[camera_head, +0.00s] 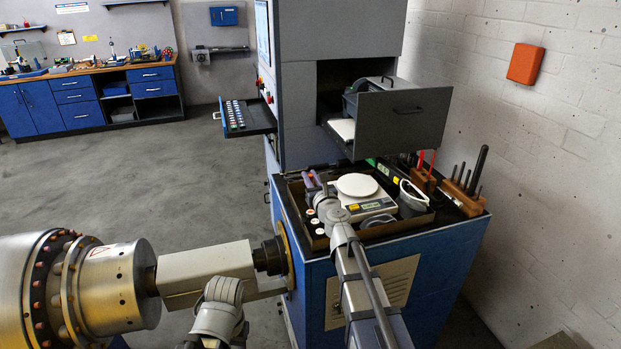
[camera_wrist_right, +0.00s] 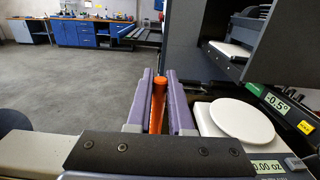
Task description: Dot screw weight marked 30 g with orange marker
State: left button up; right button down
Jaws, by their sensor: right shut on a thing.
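My right gripper (camera_head: 312,181) is over the left side of the bench tray, beside the scale. In the right wrist view its purple fingers (camera_wrist_right: 161,98) are shut on an upright orange marker (camera_wrist_right: 158,97). The marker's lower end is hidden between the fingers. Several small round pieces with pale tops (camera_head: 312,222), possibly screw weights, sit in the tray left of my right wrist. Their markings are too small to read, so I cannot tell which is 30 g. Part of my left arm shows at the bottom of the head view, but its gripper does not.
A scale with a round white pan (camera_head: 357,185) stands close right of my right gripper; its pan also shows in the right wrist view (camera_wrist_right: 241,119). An open drawer (camera_head: 403,121) overhangs the bench's back. Tool blocks (camera_head: 461,196) stand at right. A rotor (camera_head: 85,283) lies at left.

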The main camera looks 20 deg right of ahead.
jog(key=shift+f+b, duration=0.8)
jog(key=shift+b, duration=0.05)
dwell(1.9)
jog(key=shift+r, duration=0.1)
notch_tip(320, 180, up, 7)
jog(key=p, duration=0.7)
dwell(0.4)
